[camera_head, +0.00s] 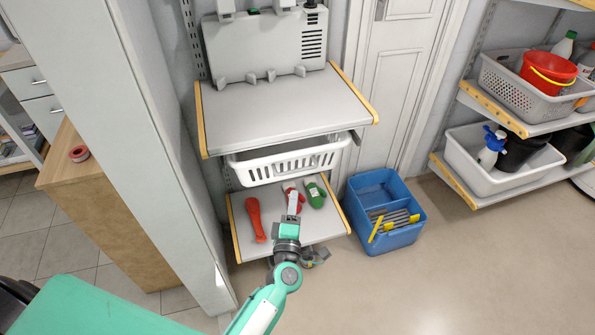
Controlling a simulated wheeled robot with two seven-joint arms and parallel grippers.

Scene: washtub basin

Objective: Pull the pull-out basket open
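The white slatted pull-out basket (290,165) hangs directly under the grey shelf (275,112), between it and a lower shelf. Its front wall and part of its rim show, and most of its inside is hidden by the shelf above. My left gripper (293,203) reaches up from the bottom of the view, in front of the lower shelf and below the basket's front. It appears apart from the basket. Its fingertips overlap a red object behind them, so its opening is unclear. My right gripper cannot be made out.
The lower shelf (237,208) holds a red bottle (255,218) and a green item (315,194). A blue bin (363,190) stands on the floor to the right. A white panel (150,120) rises at the left. Floor in front of the bin is clear.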

